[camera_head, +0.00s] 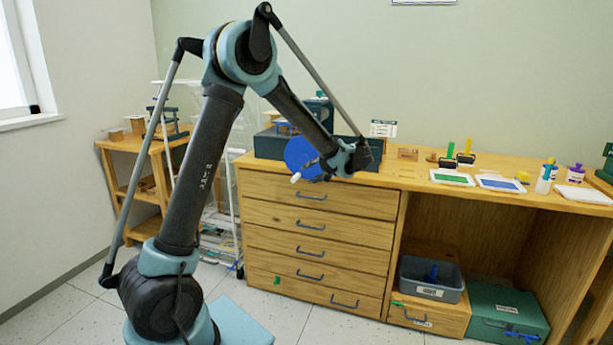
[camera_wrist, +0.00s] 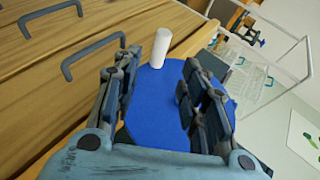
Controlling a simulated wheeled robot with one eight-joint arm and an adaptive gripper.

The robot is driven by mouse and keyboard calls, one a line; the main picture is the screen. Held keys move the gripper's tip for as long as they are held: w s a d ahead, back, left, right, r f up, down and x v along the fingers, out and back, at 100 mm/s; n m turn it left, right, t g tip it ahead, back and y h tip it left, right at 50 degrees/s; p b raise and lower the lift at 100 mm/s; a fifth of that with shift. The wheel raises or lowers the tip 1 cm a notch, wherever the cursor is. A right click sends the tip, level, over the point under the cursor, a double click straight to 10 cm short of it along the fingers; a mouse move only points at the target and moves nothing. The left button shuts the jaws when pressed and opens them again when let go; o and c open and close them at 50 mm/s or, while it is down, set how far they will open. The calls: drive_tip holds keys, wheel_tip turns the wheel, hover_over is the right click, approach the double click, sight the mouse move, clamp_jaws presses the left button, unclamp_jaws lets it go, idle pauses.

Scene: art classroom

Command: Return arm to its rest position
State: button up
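My gripper (camera_head: 335,163) is at the front edge of the wooden counter, at the end of my bent arm. In the wrist view its two fingers (camera_wrist: 160,75) stand apart, with a gap between them and nothing clearly clasped. A blue disc (camera_head: 300,153) with a white peg-like handle (camera_head: 296,178) is right beside the gripper. In the wrist view the blue disc (camera_wrist: 153,98) shows behind and between the fingers, and its white handle (camera_wrist: 161,48) sticks up past the fingertips. The fingers hide part of the disc. I cannot tell whether they touch it.
The wooden drawer cabinet (camera_head: 318,235) is below the gripper. A dark green device (camera_head: 270,145) stands on the counter behind the disc. Printing trays (camera_head: 452,177), rollers and bottles stand to the right. A white wire rack (camera_head: 222,225) and a small shelf (camera_head: 140,200) are behind my arm.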

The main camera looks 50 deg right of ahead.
idle(0.6)
drive_tip(key=w+a+r+n+g+y, duration=0.2)
drive_tip(key=w+a+r+n+y, duration=0.1)
drive_tip(key=w+a, duration=1.3)
drive_tip(key=w+a+r+n+g+y, duration=0.1)
drive_tip(key=w+a+n+g, duration=0.1)
drive_tip(key=a, duration=0.9)
drive_tip(key=w+a+n+g, duration=0.2)
drive_tip(key=a, duration=1)
drive_tip(key=s+a+f+n+g, duration=0.1)
drive_tip(key=s+a+f+n, duration=0.15)
drive_tip(key=a, duration=0.75)
drive_tip(key=s+a+f+n+g, duration=0.15)
drive_tip(key=s+a, duration=0.25)
drive_tip(key=a, duration=0.6)
drive_tip(key=s+a+f+n+h, duration=0.1)
drive_tip(key=s+a+f+n, duration=0.1)
drive_tip(key=s+a+f, duration=0.2)
drive_tip(key=s+a+f+n+g+h, duration=0.1)
drive_tip(key=s+a+f+n+h, duration=0.1)
drive_tip(key=s, duration=0.6)
drive_tip(key=shift+s+a+f+n, duration=0.3)
drive_tip(key=shift+a+f+n, duration=0.3)
drive_tip(key=shift+a+f, duration=0.45)
